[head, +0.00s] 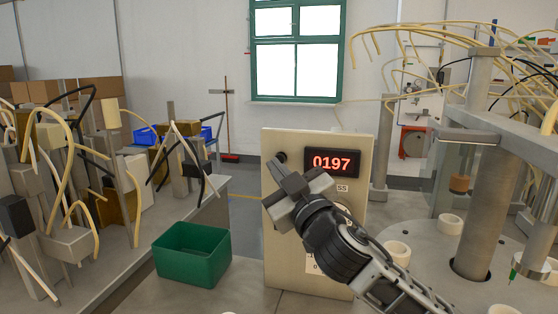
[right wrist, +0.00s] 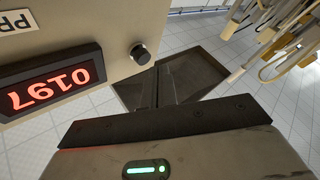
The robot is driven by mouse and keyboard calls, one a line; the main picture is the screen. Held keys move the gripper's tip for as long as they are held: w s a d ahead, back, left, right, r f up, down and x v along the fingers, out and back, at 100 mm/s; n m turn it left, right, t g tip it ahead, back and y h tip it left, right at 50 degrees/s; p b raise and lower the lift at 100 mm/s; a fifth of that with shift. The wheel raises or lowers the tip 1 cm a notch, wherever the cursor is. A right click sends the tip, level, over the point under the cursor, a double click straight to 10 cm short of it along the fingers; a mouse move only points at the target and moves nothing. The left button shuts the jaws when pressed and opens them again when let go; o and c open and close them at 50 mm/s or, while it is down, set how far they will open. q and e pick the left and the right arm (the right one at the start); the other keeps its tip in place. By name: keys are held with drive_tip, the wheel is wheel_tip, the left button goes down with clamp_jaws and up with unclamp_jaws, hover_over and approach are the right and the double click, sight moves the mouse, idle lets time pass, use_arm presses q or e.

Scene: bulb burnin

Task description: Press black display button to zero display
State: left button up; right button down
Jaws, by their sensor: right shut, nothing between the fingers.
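The cream control box (head: 319,143) stands upright at the middle of the head view. Its red display (head: 332,162) reads 0197. The black button (head: 281,157) sticks out of the panel to the left of the display. It also shows in the right wrist view as a short black knob (right wrist: 140,54). My right gripper (head: 277,167) is shut and empty, its tips just in front of and slightly below the button. In the right wrist view a small gap seems to separate the button from the dark fingers (right wrist: 178,78); contact cannot be told. My left gripper is not in view.
A green bin (head: 192,254) stands left of the box. A bench with wired fixtures (head: 75,245) lies at the left. A round turntable (head: 420,255) with white rings (head: 451,224) and a grey column (head: 488,215) is at the right. My right arm covers the box's lower right.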

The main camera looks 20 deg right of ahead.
idle(0.4)
drive_tip(key=shift+w+d, duration=0.25)
drive_tip(key=shift+w, duration=0.1)
drive_tip(key=shift+w, duration=0.15)
idle(0.4)
